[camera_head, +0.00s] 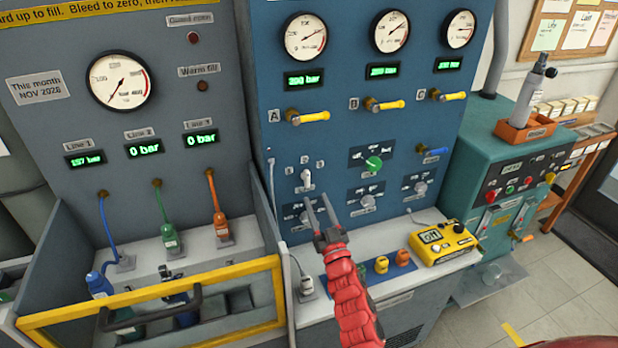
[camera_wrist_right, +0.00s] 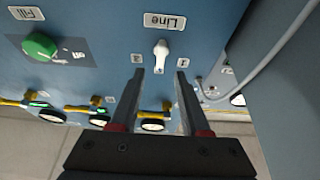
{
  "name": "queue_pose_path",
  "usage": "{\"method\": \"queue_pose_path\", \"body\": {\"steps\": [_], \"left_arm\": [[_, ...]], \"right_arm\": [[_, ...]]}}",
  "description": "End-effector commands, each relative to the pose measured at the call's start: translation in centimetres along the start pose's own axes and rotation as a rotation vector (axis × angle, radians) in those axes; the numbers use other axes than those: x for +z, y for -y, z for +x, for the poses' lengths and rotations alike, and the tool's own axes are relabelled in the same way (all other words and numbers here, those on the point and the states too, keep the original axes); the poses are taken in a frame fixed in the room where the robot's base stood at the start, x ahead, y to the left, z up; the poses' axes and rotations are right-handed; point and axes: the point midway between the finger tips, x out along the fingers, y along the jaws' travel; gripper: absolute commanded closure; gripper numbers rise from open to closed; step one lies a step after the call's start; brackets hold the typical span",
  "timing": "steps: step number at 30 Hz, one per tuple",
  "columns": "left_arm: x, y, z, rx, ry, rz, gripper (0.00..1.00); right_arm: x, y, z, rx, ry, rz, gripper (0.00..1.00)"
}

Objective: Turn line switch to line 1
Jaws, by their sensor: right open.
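The line switch (camera_head: 306,179) is a small white knob on the blue panel (camera_head: 270,110), with number labels around it. In the right wrist view the knob (camera_wrist_right: 161,48) sits just below the "Line" label (camera_wrist_right: 165,21) in that upside-down picture. Its narrow end points straight down there, between the side labels. My right gripper (camera_head: 318,199) is open, its two fingers apart just below the knob in the head view. In the right wrist view its fingertips (camera_wrist_right: 160,73) lie on either side of the knob's line, with a gap and nothing between them. My left gripper is not in view.
A green fill knob (camera_head: 374,164) is right of the switch. Yellow-handled valves (camera_head: 310,117) stick out above. A yellow meter (camera_head: 443,243) and small fittings (camera_head: 381,264) stand on the ledge below. A cable (camera_head: 272,185) hangs left of the switch.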

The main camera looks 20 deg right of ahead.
Motion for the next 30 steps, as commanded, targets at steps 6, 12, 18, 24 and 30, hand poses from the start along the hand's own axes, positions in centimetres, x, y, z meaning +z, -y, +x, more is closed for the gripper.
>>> {"method": "queue_pose_path", "body": {"steps": [6, 12, 18, 24, 30], "left_arm": [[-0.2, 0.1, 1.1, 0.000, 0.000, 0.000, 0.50], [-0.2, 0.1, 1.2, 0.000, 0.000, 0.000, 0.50], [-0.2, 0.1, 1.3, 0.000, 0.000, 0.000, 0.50], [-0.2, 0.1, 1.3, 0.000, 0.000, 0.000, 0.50], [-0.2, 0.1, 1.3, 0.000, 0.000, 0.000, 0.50]], "right_arm": [[-0.4, 0.0, 4.6, -0.001, -0.005, 0.003, 0.54], [-0.1, 0.0, 6.7, 0.000, -0.002, 0.002, 0.54], [0.0, 0.1, 7.2, -0.002, -0.001, 0.001, 0.54], [0.0, 0.1, 7.2, -0.002, -0.002, 0.001, 0.54], [-0.1, 0.1, 7.2, -0.002, -0.002, 0.001, 0.90]]}}
